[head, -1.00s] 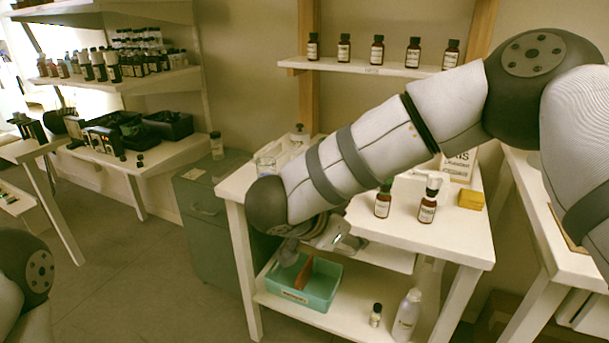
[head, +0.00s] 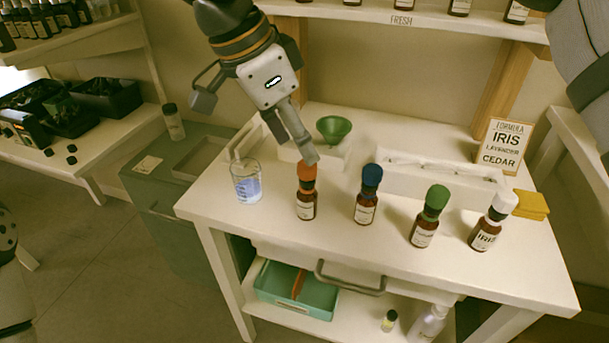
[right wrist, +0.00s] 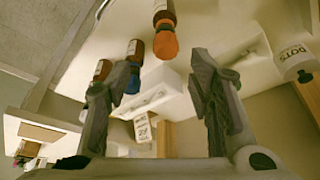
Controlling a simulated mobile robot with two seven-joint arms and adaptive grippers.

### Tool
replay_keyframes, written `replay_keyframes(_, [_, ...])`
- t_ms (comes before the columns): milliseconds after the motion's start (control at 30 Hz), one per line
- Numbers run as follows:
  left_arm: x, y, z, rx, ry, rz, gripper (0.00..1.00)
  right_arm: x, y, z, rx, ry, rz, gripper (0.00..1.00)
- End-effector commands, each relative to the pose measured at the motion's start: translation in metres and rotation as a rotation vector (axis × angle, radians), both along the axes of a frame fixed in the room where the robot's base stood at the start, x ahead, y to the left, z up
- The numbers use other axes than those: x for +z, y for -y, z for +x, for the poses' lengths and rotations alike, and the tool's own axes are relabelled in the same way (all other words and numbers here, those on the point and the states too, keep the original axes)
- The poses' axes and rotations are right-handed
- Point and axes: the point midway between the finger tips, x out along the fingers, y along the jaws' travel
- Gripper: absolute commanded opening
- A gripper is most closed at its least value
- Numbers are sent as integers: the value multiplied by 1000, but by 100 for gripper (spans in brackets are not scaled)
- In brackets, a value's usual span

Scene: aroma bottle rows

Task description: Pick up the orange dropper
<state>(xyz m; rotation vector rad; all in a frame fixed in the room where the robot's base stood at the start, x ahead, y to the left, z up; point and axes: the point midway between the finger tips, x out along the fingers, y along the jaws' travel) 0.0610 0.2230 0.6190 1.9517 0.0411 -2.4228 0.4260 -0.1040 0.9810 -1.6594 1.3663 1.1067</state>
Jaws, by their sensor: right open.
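The orange dropper (head: 307,171) sits on top of a brown labelled bottle (head: 306,205) on the white table. It is the leftmost in a row with blue (head: 372,176), green (head: 437,197) and white (head: 504,203) tops. My right gripper (head: 306,153) is open and points down just above and behind the orange dropper. In the right wrist view, the orange dropper (right wrist: 165,43) lies ahead, roughly between the open fingers (right wrist: 163,64), with nothing gripped. The blue top (right wrist: 132,80) is near the left finger there. My left gripper is out of view.
A glass beaker with bluish liquid (head: 247,184) stands left of the orange-topped bottle. A green funnel (head: 334,128) is behind it. A formula sign (head: 503,146) and yellow block (head: 530,204) are at the right. A teal bin (head: 322,297) is on the lower shelf.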

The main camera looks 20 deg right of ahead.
Motion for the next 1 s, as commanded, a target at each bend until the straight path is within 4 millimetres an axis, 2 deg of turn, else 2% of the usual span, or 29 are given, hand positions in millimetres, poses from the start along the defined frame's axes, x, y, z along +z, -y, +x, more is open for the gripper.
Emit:
replay_keyframes(33, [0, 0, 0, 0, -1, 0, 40, -9, 3, 1, -1, -2, 0, 48])
replay_keyframes(267, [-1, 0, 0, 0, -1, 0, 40, -32, 10, 4, 0, -2, -1, 48])
replay_keyframes(433, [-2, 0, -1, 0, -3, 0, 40, -62, 20, 7, -2, -1, -1, 48])
replay_keyframes(667, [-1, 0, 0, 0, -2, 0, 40, -67, 22, 8, 0, 3, 0, 48])
replay_keyframes(700, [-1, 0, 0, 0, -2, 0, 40, -67, 22, 8, 0, 3, 0, 40])
replay_keyframes(867, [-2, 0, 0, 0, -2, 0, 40, -66, 22, 8, 0, 3, 0, 21])
replay_keyframes(900, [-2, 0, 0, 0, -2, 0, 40, -66, 22, 8, 0, 3, 0, 18])
replay_keyframes(1000, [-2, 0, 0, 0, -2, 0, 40, -66, 22, 8, 0, 2, -1, 18])
